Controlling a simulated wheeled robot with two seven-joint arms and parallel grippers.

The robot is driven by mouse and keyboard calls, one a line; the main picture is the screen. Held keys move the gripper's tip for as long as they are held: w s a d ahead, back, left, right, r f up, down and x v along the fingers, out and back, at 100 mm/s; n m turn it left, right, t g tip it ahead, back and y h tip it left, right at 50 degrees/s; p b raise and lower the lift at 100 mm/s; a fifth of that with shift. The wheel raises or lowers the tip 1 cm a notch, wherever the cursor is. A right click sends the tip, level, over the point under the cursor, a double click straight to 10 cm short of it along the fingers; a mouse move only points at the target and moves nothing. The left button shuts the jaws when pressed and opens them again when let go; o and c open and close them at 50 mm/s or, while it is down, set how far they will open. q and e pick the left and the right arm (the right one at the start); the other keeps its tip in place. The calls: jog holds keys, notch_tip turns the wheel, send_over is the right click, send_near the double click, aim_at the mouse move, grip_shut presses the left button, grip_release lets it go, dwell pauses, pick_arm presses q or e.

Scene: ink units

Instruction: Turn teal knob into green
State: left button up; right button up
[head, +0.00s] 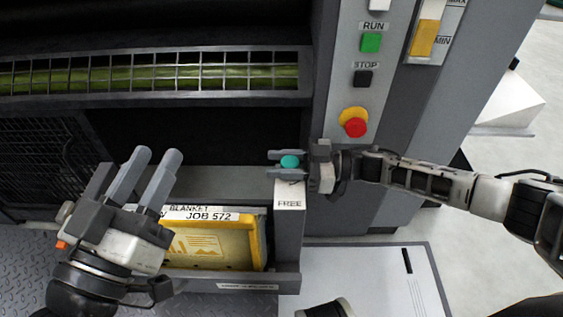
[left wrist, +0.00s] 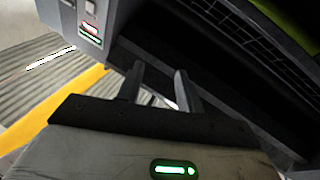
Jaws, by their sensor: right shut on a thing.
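The teal knob (head: 290,161) sits at the top of a pale panel marked FREE (head: 289,203), at the right end of the drawer opening. My right gripper (head: 275,163) comes in from the right and is shut on the knob, one finger on its far side and one on its near side. The knob's pointer and any green mark around it cannot be made out. My left gripper (head: 157,155) is at the lower left, away from the knob, its two fingers apart and empty. Its fingers also show in the left wrist view (left wrist: 160,84).
A green RUN button (head: 371,43), a black STOP button (head: 363,78) and a red emergency button (head: 355,127) are on the column above. A barred grille (head: 160,77) spans the back.

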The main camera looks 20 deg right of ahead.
jog(key=o, duration=1)
jog(key=shift+s+d, duration=0.1)
jog(key=shift+d, duration=0.1)
pick_arm(q)
jog(key=f+n+g+p, duration=0.1)
jog(key=s+f+n+g, duration=0.1)
jog(key=f, duration=0.1)
jog(key=s+d+f+n+g+y+p, duration=0.1)
jog(key=shift+s+f+p, duration=0.15)
jog(key=shift+f+p, duration=0.05)
jog(key=shift+p, duration=0.1)
pick_arm(e)
jog(key=v, duration=1.5)
jog(key=shift+d, duration=0.25)
pick_arm(q)
jog(key=shift+a, duration=0.1)
